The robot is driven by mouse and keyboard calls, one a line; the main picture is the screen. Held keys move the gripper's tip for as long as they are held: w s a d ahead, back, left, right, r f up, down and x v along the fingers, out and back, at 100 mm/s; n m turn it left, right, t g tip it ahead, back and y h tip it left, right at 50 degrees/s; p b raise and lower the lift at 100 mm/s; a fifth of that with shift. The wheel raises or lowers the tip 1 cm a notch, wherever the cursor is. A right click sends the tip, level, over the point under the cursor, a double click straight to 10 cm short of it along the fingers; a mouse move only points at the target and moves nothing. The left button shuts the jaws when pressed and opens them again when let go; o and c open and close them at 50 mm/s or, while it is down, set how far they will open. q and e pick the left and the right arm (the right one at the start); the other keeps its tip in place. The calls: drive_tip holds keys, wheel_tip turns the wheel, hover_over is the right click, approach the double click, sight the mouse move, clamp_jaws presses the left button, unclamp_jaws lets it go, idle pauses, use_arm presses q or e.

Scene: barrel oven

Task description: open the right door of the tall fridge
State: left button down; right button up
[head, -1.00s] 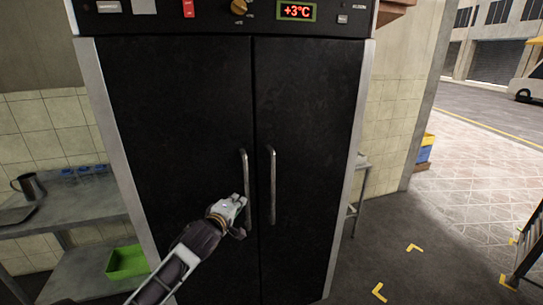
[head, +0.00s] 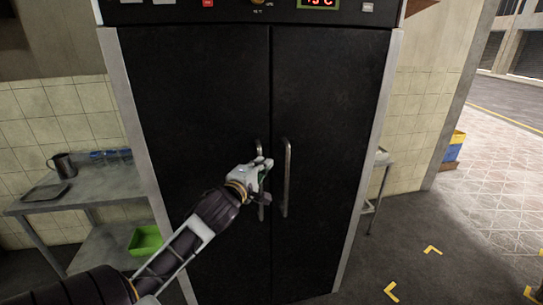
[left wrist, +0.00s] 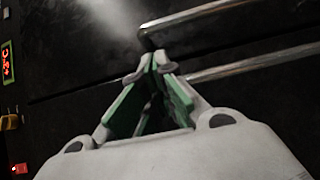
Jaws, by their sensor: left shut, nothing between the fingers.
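The tall fridge has two black doors, both shut. The right door (head: 335,110) has a vertical metal handle (head: 287,180) near the centre seam. The left door (head: 195,100) has a matching handle (head: 261,213), partly hidden behind my left gripper (head: 264,166). That gripper is shut and empty, in front of the left door's handle and just left of the right one. In the left wrist view, the closed fingertips (left wrist: 156,62) lie near the ends of the right handle (left wrist: 205,14) and the left handle (left wrist: 255,65). Contact cannot be told. My right gripper is out of view.
The floor at front right is open, with yellow marks (head: 432,250).

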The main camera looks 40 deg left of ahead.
use_arm(q)
drive_tip(key=shift+w, duration=0.15)
drive_tip(key=p, duration=0.1)
approach(281, 146)
drive_tip(key=shift+p+x, duration=0.75)
drive_tip(key=shift+x, duration=1.6)
drive_tip(key=shift+w+a, duration=0.15)
drive_tip(key=shift+w, duration=0.15)
